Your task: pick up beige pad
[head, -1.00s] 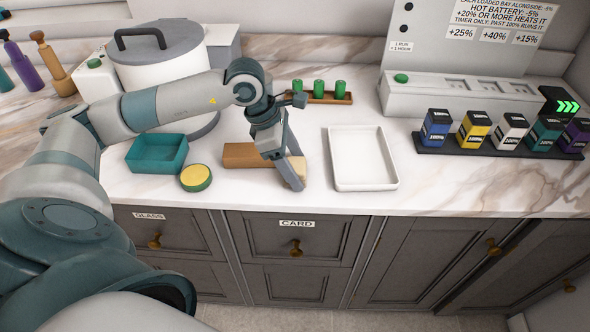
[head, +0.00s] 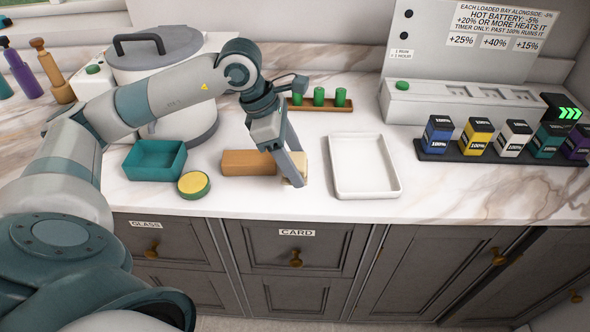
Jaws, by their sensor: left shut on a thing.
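The beige pad (head: 287,166) shows as a small pale piece at the right end of a brown block (head: 249,162) on the marble counter. My left gripper (head: 298,181) points down and is shut on the pad, with its fingers covering part of it. The pad is at counter level or very close to it; I cannot tell whether it is lifted or whether it touches the block. My right gripper is not in view.
An empty white tray (head: 391,191) lies right of the gripper. A teal bin (head: 155,174) and a yellow-topped round tin (head: 194,185) are to the left. A rack of green cylinders (head: 319,103) and a large pot (head: 165,65) stand behind. Several batteries (head: 477,135) stand at right.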

